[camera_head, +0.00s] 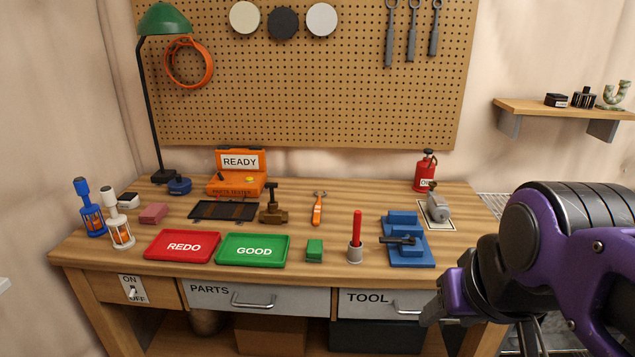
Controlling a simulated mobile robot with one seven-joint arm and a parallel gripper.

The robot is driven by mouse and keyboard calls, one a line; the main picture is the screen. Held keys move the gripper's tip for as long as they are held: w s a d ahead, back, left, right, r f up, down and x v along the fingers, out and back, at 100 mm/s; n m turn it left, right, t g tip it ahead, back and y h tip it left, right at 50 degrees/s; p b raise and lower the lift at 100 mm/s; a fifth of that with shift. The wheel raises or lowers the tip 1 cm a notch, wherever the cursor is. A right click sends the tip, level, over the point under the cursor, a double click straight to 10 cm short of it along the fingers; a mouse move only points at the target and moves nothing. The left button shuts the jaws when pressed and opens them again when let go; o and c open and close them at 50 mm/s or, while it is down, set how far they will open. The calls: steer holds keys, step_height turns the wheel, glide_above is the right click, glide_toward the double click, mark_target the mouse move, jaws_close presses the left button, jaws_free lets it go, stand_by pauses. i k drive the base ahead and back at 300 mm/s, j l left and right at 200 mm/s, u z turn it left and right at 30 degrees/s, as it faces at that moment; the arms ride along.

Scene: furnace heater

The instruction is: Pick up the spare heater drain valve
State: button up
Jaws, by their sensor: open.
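A brown, bronze-looking valve (273,214) with an upright T-shaped handle stands on the wooden workbench (330,272). It looks like the spare heater drain valve. It is behind the green GOOD tray and just right of a black flat tray, with nothing touching its handle. My gripper (482,322) is at the lower right, in front of the bench's right end, far to the right of the valve and nearer the camera. It is open, with no object seen in it. My purple arm partly hides its shape.
Red REDO (182,246) and green GOOD (253,249) trays lie at the front. An orange tool (318,208), green block (314,251), red-handled tool (356,237) and blue vise (407,240) stand right of the valve. An orange READY tester (238,175) is behind it.

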mark_target(276, 217)
steer(key=i+j, duration=0.15)
steer(key=j, duration=0.2)
steer(key=i+j, duration=0.1)
steer(key=j, duration=0.25)
steer(key=i+j, duration=0.15)
steer(key=j, duration=0.2)
steer(key=i+j, duration=0.15)
steer(key=j, duration=0.2)
